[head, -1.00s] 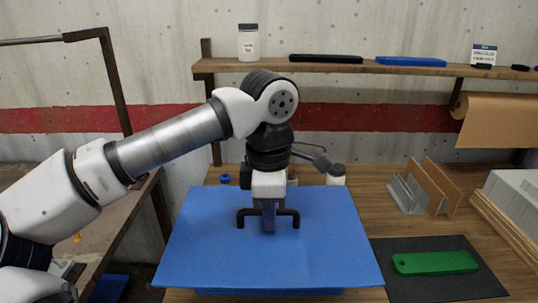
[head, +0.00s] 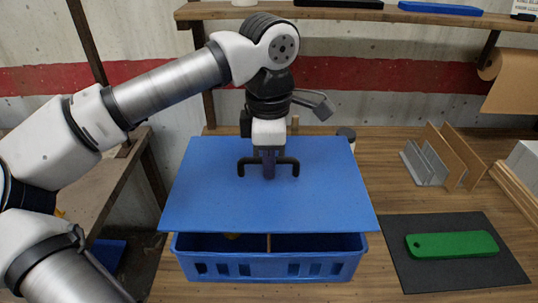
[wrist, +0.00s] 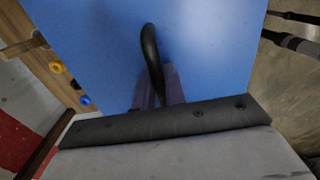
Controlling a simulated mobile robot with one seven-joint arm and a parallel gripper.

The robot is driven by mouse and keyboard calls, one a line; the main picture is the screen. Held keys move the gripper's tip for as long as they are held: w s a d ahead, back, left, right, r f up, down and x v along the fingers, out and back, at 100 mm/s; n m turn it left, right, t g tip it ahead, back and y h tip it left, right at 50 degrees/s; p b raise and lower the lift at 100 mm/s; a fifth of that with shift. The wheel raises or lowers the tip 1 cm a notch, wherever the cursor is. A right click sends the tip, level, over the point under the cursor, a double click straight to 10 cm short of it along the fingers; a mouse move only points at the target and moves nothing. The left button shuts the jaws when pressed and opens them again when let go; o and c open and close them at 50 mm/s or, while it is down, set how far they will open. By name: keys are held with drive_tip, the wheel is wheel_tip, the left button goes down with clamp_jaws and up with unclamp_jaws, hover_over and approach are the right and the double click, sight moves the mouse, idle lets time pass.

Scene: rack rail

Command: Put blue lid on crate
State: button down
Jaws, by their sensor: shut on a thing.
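The blue lid (head: 300,205) is a flat panel with a black bar handle (head: 289,163) on top. My gripper (head: 268,172) is shut on the handle from above. The handle between my fingers also shows in the wrist view (wrist: 152,65). The blue crate (head: 265,268) stands on the wooden table under the lid. Its front wall, a divider and something yellow inside show below the lid's front edge. The lid is above the crate with a gap at the front; it hides the crate's rear part, so I cannot tell whether they touch there.
A dark mat (head: 448,275) with a green bar (head: 452,244) lies to the right of the crate. A holder with upright brown panels (head: 455,155) stands at the back right. A wooden shelf (head: 400,14) runs along the wall behind. Bare table lies between crate and mat.

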sight(269, 182)
drive_tip(key=shift+f+b, duration=1.8)
drive_tip(key=shift+f, duration=0.9)
drive_tip(key=shift+f+b, duration=0.55)
drive_tip(key=shift+b, duration=0.15)
drive_tip(key=c, duration=1.4)
unclamp_jaws()
